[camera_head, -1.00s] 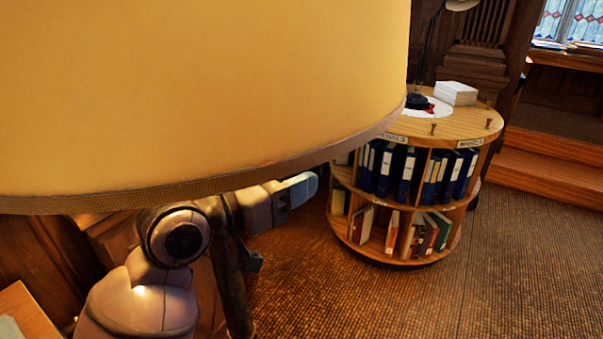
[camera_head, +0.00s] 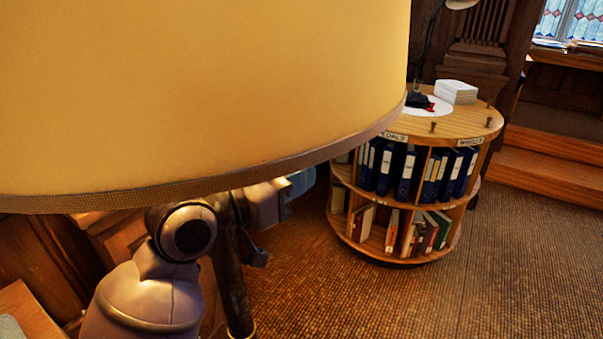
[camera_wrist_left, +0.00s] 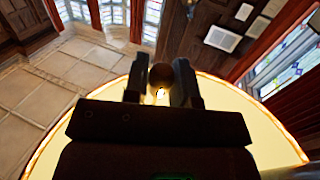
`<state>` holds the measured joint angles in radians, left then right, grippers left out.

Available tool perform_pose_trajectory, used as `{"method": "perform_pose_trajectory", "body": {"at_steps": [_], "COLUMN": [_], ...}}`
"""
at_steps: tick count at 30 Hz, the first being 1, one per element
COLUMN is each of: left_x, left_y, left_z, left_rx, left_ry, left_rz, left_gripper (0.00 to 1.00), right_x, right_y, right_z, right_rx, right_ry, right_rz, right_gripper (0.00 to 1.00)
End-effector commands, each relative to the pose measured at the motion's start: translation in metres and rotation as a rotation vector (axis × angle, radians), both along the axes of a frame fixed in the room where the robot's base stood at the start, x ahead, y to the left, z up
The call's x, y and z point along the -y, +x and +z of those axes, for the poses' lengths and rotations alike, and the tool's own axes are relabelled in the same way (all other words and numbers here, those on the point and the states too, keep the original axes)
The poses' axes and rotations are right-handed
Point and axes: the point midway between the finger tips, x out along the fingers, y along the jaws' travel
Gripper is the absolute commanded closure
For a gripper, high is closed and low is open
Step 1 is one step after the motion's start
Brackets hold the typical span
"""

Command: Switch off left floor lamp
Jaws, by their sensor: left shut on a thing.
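The floor lamp's large cream-yellow shade (camera_head: 200,80) fills the upper left of the head view, and its dark pole (camera_head: 232,285) runs down below it. In the left wrist view the shade (camera_wrist_left: 90,85) glows, with a bright spot near the middle, so the lamp looks lit. My left gripper (camera_wrist_left: 160,78) is at the shade, its two dark fingers on either side of a small round brown knob (camera_wrist_left: 161,72), shut on it. In the head view my left arm reaches up beneath the shade, which hides the gripper's fingers. My right gripper is not in view.
A round wooden bookcase (camera_head: 465,122) with blue binders and books stands to the right of the lamp. A stack of white paper (camera_head: 456,92) lies on it. Carpet (camera_head: 420,305) is free in front. Wooden steps (camera_head: 550,170) are at the right.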

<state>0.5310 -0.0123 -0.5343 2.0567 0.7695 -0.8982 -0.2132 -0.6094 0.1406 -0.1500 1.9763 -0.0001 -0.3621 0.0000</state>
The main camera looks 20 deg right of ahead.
Motion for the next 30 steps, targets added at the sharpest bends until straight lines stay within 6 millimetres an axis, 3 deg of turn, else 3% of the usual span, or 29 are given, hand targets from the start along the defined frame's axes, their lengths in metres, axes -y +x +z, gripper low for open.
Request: {"method": "perform_pose_trajectory", "body": {"at_steps": [24,25,30], "left_x": [0.000,0.000,0.000], "left_y": [0.000,0.000,0.000], "left_z": [-0.015,-0.015,-0.013], "left_rx": [-0.001,-0.001,0.000], "left_ry": [0.002,0.002,0.001], "left_rz": [0.000,0.000,0.000], "left_gripper": [0.92,0.72,0.46], "right_x": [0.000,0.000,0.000], "right_y": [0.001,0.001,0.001], "right_z": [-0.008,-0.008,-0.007], "right_rx": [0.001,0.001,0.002], "right_ry": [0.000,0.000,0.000], "right_rz": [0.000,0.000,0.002], "right_gripper": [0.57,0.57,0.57]}}
